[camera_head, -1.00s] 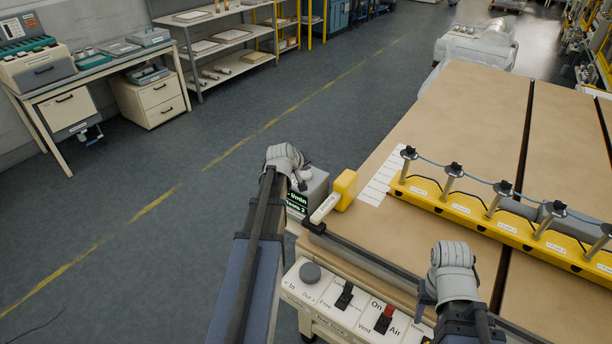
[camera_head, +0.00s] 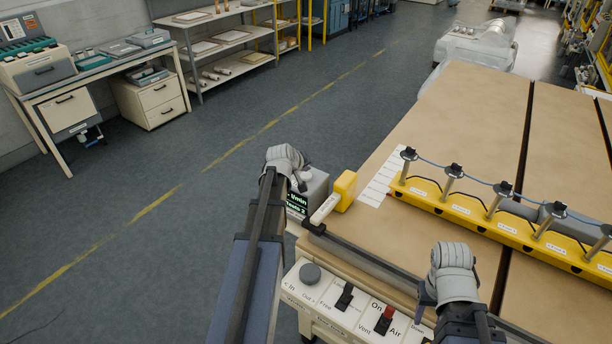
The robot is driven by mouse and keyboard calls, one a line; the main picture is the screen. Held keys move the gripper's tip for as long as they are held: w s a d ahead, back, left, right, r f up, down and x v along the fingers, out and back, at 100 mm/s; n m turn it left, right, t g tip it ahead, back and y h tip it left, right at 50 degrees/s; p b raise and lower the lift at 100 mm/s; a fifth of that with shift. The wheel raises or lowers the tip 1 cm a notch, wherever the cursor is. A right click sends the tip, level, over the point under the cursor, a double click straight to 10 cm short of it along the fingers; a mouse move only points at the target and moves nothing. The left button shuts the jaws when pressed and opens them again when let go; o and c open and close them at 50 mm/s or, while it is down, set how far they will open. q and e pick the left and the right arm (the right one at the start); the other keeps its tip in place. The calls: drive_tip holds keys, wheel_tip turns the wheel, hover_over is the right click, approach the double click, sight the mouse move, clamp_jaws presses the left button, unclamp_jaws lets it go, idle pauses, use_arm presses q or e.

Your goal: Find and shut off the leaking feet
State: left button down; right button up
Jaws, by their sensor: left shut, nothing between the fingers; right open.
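A yellow bar (camera_head: 465,214) lies on the brown table top at the right and carries several upright metal feet (camera_head: 450,181) with black caps. A thin blue line runs along their tops. A control panel (camera_head: 340,308) at the table's front edge has a grey knob (camera_head: 309,274), a black lever switch (camera_head: 345,296) and a red-topped Air switch (camera_head: 384,320). My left gripper (camera_head: 303,182) is shut and empty beside a grey box with a small display (camera_head: 305,205). My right gripper (camera_head: 428,296) hangs above the panel's right side; its fingers are mostly hidden. No leak is visible.
A white label sheet (camera_head: 380,180) lies beside the bar. The brown table top (camera_head: 465,110) behind the bar is clear.

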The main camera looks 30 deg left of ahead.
sight(305, 177)
use_arm(q)
drive_tip(key=shift+f, duration=0.1)
idle(0.6)
drive_tip(key=shift+f+b, duration=0.3)
drive_tip(key=shift+b, duration=0.15)
drive_tip(key=shift+f+b, duration=0.5)
idle(0.5)
drive_tip(key=shift+r, duration=0.15)
drive_tip(key=shift+r+p, duration=0.75)
drive_tip(key=shift+p, duration=0.2)
wheel_tip(305, 177, up, 5)
drive_tip(key=p, duration=0.5)
drive_tip(key=shift+r, duration=0.1)
